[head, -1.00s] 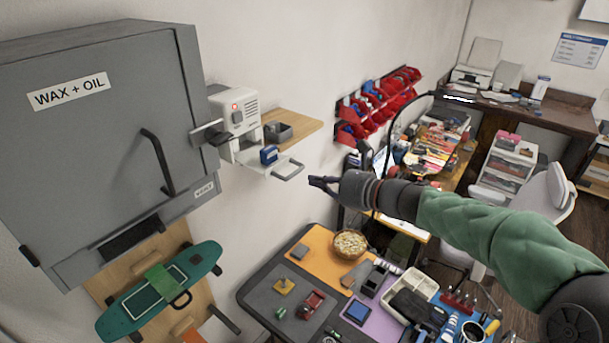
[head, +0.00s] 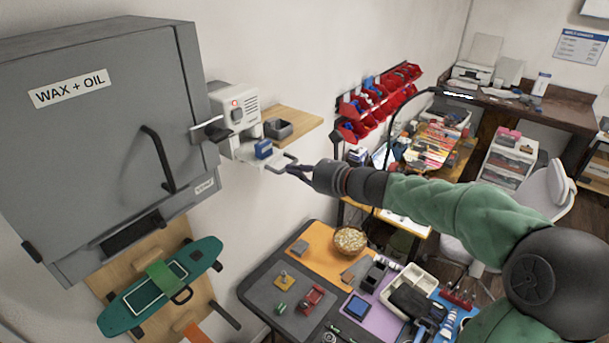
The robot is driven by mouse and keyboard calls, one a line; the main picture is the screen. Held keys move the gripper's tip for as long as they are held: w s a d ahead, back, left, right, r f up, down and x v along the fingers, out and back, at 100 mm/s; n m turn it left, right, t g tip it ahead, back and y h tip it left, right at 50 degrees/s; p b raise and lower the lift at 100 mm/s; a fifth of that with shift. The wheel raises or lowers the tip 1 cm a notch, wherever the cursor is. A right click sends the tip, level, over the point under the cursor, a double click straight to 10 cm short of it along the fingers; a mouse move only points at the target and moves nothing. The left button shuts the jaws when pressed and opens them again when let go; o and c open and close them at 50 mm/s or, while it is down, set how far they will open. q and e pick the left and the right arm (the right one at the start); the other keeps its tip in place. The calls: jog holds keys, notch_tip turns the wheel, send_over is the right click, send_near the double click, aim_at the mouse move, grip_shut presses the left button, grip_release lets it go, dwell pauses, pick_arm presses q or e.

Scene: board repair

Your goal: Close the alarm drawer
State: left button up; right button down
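The white alarm box (head: 238,115) with a red light is on the wall beside the grey cabinet. Its drawer (head: 268,161) is pulled out, with a blue block (head: 263,148) in it and a grey loop handle (head: 284,163) at its front. My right gripper (head: 292,170) comes in from the right, its fingertips at the handle. I cannot tell whether the fingers touch or grip the handle, as they overlap it and are small. My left gripper is not in view.
A grey cabinet (head: 100,130) marked WAX + OIL stands close on the left. A wooden shelf (head: 298,120) with a grey bin is behind the alarm. Red bins (head: 378,103) hang on the wall. A cluttered workbench (head: 262,289) lies below my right arm.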

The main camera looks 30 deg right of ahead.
aim_at(273, 157)
jog(key=x, duration=0.3)
jog(key=r+x, duration=0.1)
jog(key=x, duration=0.5)
jog(key=shift+w+a+r+b, duration=0.15)
jog(key=shift+w+r+b, duration=0.2)
jog(key=shift+w+b, duration=0.05)
jog(key=shift+r, duration=0.1)
